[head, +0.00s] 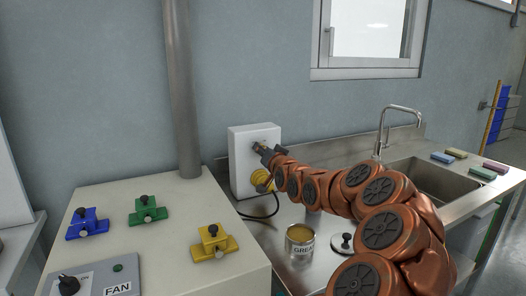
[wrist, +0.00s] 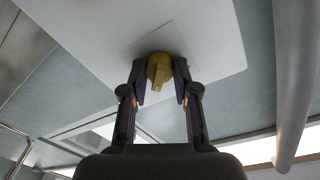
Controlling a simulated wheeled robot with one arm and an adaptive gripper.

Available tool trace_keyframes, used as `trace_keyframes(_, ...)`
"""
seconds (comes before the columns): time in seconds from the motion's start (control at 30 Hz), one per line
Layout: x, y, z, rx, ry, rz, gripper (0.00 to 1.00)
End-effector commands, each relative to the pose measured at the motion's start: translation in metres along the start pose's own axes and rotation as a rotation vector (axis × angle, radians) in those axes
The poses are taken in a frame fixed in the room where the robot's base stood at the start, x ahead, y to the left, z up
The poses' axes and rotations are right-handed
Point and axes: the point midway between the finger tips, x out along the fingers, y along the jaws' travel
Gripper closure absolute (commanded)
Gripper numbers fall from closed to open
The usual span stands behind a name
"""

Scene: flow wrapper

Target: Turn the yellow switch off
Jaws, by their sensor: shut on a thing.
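A white box (head: 240,160) is fixed to the wall behind the steel counter. A small yellow switch knob (wrist: 160,70) with a raised bar sticks out of its face. My gripper (wrist: 160,82) has one finger on each side of this knob and is shut on it. In the head view my gripper (head: 264,149) reaches the upper part of the box, and its fingers partly hide the knob. A round yellow fitting (head: 261,181) with a black cable sits lower on the same box.
A cream cabinet (head: 150,240) at left carries blue (head: 87,223), green (head: 147,211) and yellow (head: 214,243) blocks with black knobs, and a FAN panel (head: 85,285). A labelled can (head: 300,240) stands below my arm. A sink (head: 430,185) lies right.

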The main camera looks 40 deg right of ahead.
Motion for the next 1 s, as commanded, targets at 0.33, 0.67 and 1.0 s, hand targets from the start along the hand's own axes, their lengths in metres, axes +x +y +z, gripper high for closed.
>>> trace_keyframes(0.33, 0.0, 0.0012, 0.0027, -0.089, 0.005, -0.004, 1.0)
trace_keyframes(0.67, 0.0001, 0.0021, 0.005, -0.357, 0.018, -0.011, 1.0)
trace_keyframes(1.0, 0.0001, 0.0016, 0.0037, -0.681, 0.037, -0.022, 1.0)
